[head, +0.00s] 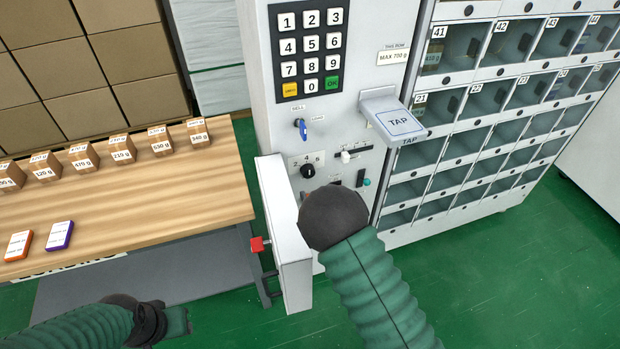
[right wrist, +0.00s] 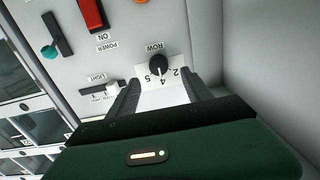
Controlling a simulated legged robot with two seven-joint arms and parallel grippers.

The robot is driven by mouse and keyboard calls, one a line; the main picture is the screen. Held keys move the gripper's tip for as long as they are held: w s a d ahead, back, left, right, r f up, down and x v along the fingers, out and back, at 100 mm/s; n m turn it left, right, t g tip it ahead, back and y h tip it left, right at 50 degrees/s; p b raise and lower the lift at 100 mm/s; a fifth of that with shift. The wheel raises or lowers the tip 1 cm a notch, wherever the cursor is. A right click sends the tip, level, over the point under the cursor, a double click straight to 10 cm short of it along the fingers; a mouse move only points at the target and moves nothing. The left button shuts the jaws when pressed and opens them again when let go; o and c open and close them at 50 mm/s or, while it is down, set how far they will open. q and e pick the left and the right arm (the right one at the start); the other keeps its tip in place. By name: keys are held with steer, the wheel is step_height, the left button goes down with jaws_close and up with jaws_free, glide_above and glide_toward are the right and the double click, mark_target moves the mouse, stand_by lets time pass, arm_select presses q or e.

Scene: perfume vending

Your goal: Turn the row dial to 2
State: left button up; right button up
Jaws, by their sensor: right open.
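The row dial (head: 308,171) is a black round knob on a pale plate marked with numbers, on the front of the white machine. In the right wrist view the dial (right wrist: 157,65) stands under the label ROW, turned upside down. Its white pointer mark seems to face the 4 or the number beside it, not the 2. My right gripper (right wrist: 163,88) is open, its two fingers facing the dial and apart from it. In the head view my dark wrist hides its fingers. My left gripper (head: 172,322) is low at the left, away from the machine; its jaws are unclear.
A white door (head: 283,235) stands open just left of the dial. A keypad (head: 308,50), a blue key (head: 301,129) and a TAP pad (head: 397,120) surround it. A light slider (right wrist: 101,90) and a red power switch (right wrist: 90,14) are close by. Boxes stand on the wooden table (head: 150,200).

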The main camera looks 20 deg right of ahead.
mark_target(309, 175)
steer(key=w, duration=0.6)
steer(key=shift+w, duration=0.4)
steer(key=shift+w+d, duration=0.2)
steer(key=shift+w, duration=0.05)
steer(key=shift+a, duration=0.15)
steer(key=shift+a, duration=0.15)
steer(key=c, duration=0.5)
jaws_close()
